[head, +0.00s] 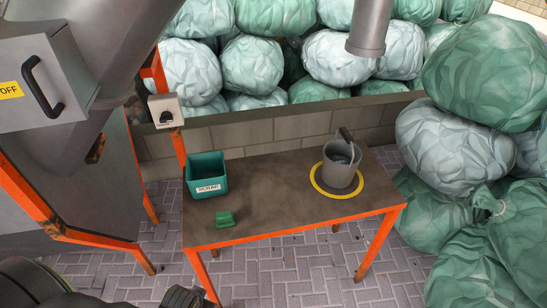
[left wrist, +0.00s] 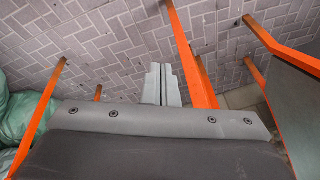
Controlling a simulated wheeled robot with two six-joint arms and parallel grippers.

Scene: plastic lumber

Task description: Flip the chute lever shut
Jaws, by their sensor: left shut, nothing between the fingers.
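I cannot make out for certain which part is the chute lever. A wide grey slanted duct (head: 125,50) comes down at the upper left in the head view. Beside it is a grey box with a black bar handle (head: 42,87) and a yellow OFF label (head: 10,90). A small switch box (head: 166,111) with a black knob is on an orange post behind the table. A grey vertical pipe (head: 369,28) hangs at the top. My left gripper (left wrist: 163,85) is shut and empty above the paving in the left wrist view. My right gripper is not in view.
An orange-framed table (head: 275,190) carries a green bin (head: 206,177), a small green piece (head: 225,219) and a grey bucket (head: 341,163) inside a yellow ring. Full bags (head: 465,160) crowd the right and back. Orange legs (left wrist: 190,55) stand near my left gripper. Paving in front is clear.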

